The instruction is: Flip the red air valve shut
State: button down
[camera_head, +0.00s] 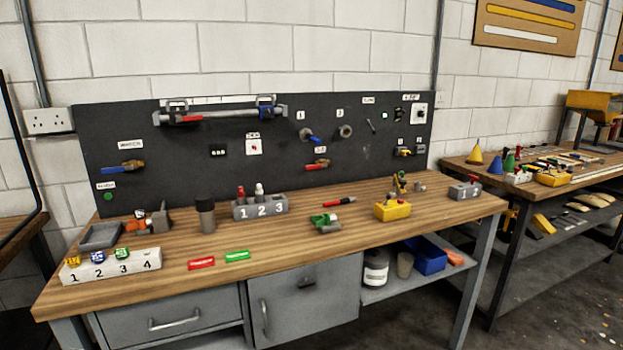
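A small valve with a red lever (313,167) and a brass body is mounted low on the dark back panel (280,185), right of the middle. Its lever looks roughly level. A small white label (321,150) sits above it, too small to read surely. Another brass valve, with a blue lever (121,168), is on the panel's left part. My gripper is not in view.
The wooden bench (290,238) stands before the panel. A grey block (262,209) marked 1 2 3, a dark-capped cylinder (206,218), a green item (324,221) and a yellow box (392,210) stand on it. A second bench (455,161) is at right.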

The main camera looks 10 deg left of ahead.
aim_at(314, 166)
jog(key=u, duration=0.05)
jog(key=i, duration=1)
jog(key=z, duration=0.05)
